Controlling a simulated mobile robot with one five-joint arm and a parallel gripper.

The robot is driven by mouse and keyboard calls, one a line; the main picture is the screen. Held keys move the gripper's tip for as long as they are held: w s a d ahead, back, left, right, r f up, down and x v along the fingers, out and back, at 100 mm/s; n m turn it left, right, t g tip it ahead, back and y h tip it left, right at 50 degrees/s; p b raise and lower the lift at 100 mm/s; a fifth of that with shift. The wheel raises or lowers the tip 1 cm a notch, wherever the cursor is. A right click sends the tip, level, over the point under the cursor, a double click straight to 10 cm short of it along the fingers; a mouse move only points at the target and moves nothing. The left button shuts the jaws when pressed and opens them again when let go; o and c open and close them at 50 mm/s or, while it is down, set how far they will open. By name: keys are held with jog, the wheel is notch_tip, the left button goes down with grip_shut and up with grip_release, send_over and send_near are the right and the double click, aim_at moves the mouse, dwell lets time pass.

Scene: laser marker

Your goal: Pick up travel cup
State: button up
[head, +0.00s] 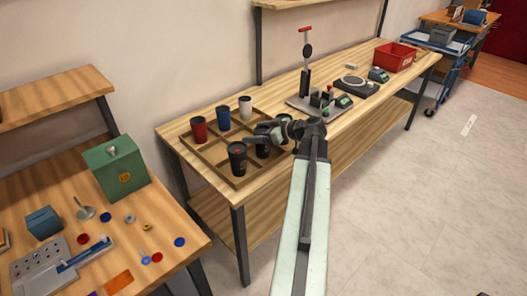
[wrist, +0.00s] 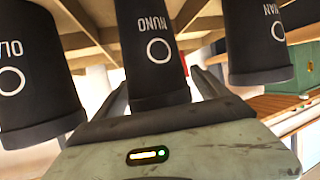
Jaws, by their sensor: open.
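Three black travel cups with white lettering and a ring mark fill the wrist view, upside down. The middle travel cup (wrist: 155,50) reads NUNO; the left cup (wrist: 35,75) and right cup (wrist: 257,40) have partly cut-off names. My gripper (wrist: 160,92) is open, with one finger showing on each side of the NUNO cup; contact cannot be told. In the head view, my gripper (head: 262,134) is over the front of the divided wooden tray (head: 213,153). One black cup (head: 237,158) stands at left, another (head: 263,149) is partly hidden under my gripper.
Red (head: 199,129), blue (head: 223,118) and white (head: 245,106) cups stand in the tray's back row. A laser marker stand (head: 308,80) and a red bin (head: 395,56) are further right on the bench. A green box (head: 118,168) is on the left table.

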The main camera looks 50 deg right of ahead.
jog(key=c, duration=0.8)
jog(key=shift+r, duration=0.1)
